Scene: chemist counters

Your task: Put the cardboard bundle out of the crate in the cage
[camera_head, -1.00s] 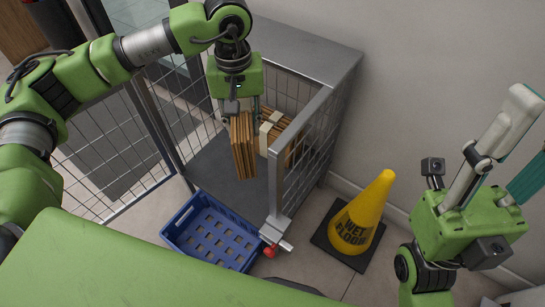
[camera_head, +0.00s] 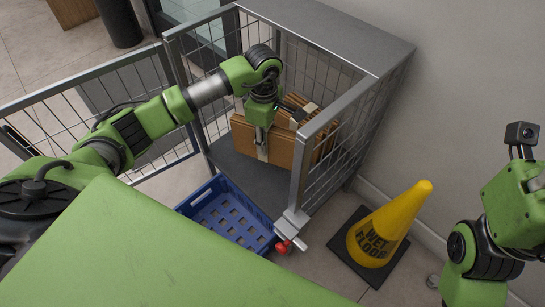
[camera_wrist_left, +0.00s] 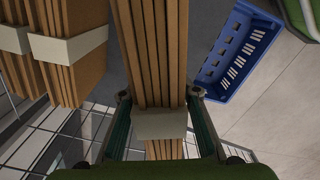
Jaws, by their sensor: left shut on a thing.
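My left gripper (camera_head: 262,152) is shut on a strapped cardboard bundle (camera_head: 243,136) inside the open wire cage (camera_head: 300,185). The left wrist view shows the bundle (camera_wrist_left: 152,60) upright on edge between the two fingers, which grip near its pale strap (camera_wrist_left: 159,125). I cannot tell whether its lower edge touches the cage floor. Other strapped cardboard (camera_wrist_left: 80,50) stands beside it in the cage, apart from it in the wrist view. The blue crate (camera_head: 228,212) is on the floor in front of the cage, and looks empty. My right gripper's body (camera_head: 515,205) is at the right edge; its fingers are out of frame.
The cage's mesh door (camera_head: 95,90) stands open at the left. A yellow wet-floor cone (camera_head: 385,230) on a black base stands right of the cage. A red-tipped latch (camera_head: 283,247) sits at the cage's front post. A dark bin (camera_head: 120,22) stands at the back left.

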